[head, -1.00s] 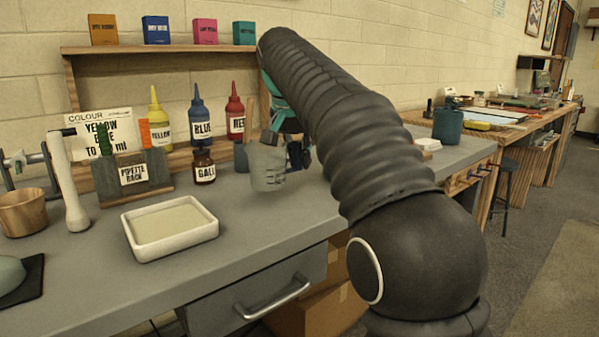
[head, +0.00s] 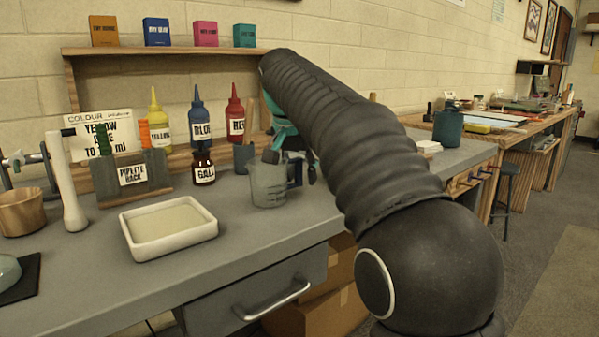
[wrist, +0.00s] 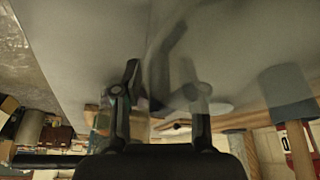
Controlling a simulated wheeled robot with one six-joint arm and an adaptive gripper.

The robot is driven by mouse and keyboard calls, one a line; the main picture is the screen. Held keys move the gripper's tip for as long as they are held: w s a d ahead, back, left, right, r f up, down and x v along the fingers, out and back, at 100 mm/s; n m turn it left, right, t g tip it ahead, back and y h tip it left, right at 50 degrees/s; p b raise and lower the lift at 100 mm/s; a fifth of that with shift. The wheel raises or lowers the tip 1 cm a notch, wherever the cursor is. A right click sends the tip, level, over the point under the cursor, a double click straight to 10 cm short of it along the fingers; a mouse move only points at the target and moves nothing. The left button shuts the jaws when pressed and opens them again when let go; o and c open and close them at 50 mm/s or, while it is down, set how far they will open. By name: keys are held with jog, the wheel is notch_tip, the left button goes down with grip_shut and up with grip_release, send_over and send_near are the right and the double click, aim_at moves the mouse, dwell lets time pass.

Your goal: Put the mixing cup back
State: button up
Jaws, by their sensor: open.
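The mixing cup (head: 267,187) is a translucent grey cup that appears to stand upright on the grey bench, right of the gall bottle. Its handle side faces my gripper. My gripper (head: 294,168) is at the cup's right side, partly hidden behind my arm in the head view. In the wrist view my gripper (wrist: 161,98) has its two fingers apart, with the see-through cup (wrist: 172,45) and its handle close in front of and between them. Whether a finger touches the handle cannot be told.
A white tray (head: 142,252) lies front left of the cup. The pipette rack (head: 110,181), gall bottle (head: 203,168), colour bottles and a grey brush pot (head: 243,158) stand behind and left. Bare bench lies in front of the cup.

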jog(key=shift+r, duration=0.1)
jog(key=p+v, duration=0.3)
jog(key=v, duration=0.7)
jog(key=shift+w, duration=0.15)
jog(key=shift+v, duration=1.15)
jog(key=s+d+f+n+y, duration=0.1)
jog(key=s+d+f+n, duration=0.1)
jog(key=s+d+f, duration=0.4)
jog(key=s+d+f+n, duration=0.1)
jog(key=s+d+f, duration=0.25)
jog(key=s, duration=0.45)
jog(key=s+d+f+n, duration=0.1)
jog(key=s+f, duration=0.6)
jog(key=f, duration=0.3)
jog(key=s+d+f+n+t+y, duration=0.1)
jog(key=s+f, duration=0.7)
jog(key=f, duration=0.2)
jog(key=shift+s+d+t, duration=0.2)
jog(key=shift+t, duration=0.1)
